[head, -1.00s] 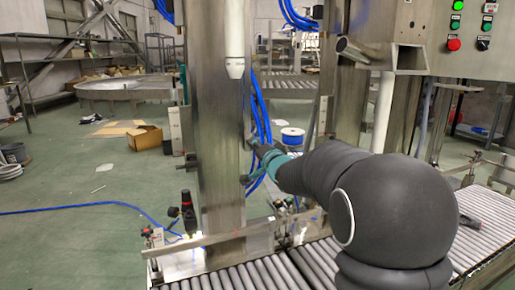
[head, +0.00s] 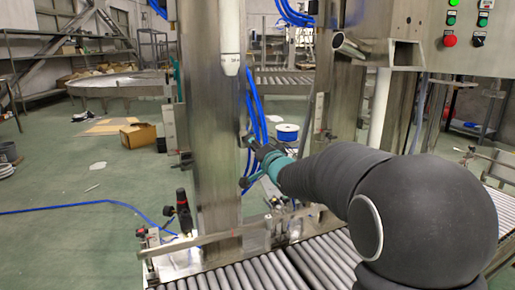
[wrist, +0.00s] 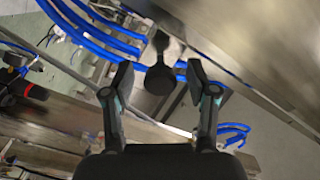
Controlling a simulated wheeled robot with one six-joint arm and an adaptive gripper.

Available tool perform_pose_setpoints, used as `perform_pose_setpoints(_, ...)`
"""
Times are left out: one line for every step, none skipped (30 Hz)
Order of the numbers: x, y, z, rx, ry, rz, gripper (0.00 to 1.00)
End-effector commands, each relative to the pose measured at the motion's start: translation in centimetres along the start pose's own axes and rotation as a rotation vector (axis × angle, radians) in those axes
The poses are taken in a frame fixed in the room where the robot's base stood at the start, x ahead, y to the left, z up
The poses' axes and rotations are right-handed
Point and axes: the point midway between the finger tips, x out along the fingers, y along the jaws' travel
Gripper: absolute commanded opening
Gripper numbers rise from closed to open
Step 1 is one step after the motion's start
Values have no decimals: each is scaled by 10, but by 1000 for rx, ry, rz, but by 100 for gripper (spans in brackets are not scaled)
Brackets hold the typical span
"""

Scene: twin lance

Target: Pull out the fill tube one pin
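A dark knob with a round end and a narrow neck (wrist: 160,78), which looks like the pin, shows in the wrist view near the bare metal column. My gripper (wrist: 157,73) is open, with one finger on each side of the knob in the picture. Gaps show between the knob and both fingers; how deep it sits between them I cannot tell. In the head view my gripper (head: 260,150) is beside the steel column (head: 213,130), by the blue hoses. The pin is too small or hidden there.
Blue hoses (head: 258,110) hang right by my gripper and also cross the wrist view (wrist: 95,32). A roller conveyor (head: 290,268) runs below. A control panel (head: 470,30) is at the upper right. Open green floor lies left.

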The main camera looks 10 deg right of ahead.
Motion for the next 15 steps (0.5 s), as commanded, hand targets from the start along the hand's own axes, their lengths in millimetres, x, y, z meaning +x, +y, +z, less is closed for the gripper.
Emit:
perform_pose_setpoints(0, 0, 0, 0, 0, 0, 58)
perform_pose_setpoints(0, 0, 0, 0, 0, 0, 58)
perform_pose_setpoints(0, 0, 0, 0, 0, 0, 58)
perform_pose_setpoints(-1, 0, 0, 0, 0, 0, 58)
perform_pose_setpoints(-2, 0, 0, 0, 0, 0, 58)
perform_pose_setpoints(-5, 0, 0, 0, 0, 0, 58)
perform_pose_setpoints(-8, 0, 0, 0, 0, 0, 58)
perform_pose_setpoints(-11, 0, 0, 0, 0, 0, 58)
perform_pose_setpoints(-16, -1, -1, -1, 1, -1, 58)
perform_pose_setpoints(-21, -1, 0, -1, 1, -1, 58)
perform_pose_setpoints(-26, -1, 0, 0, 1, -1, 58)
perform_pose_setpoints(-34, -1, -1, 0, 1, -1, 58)
perform_pose_setpoints(-39, -1, -1, 0, 2, -1, 58)
perform_pose_setpoints(-46, -1, -1, 1, 2, 0, 58)
perform_pose_setpoints(-54, -1, -1, 0, 2, 0, 58)
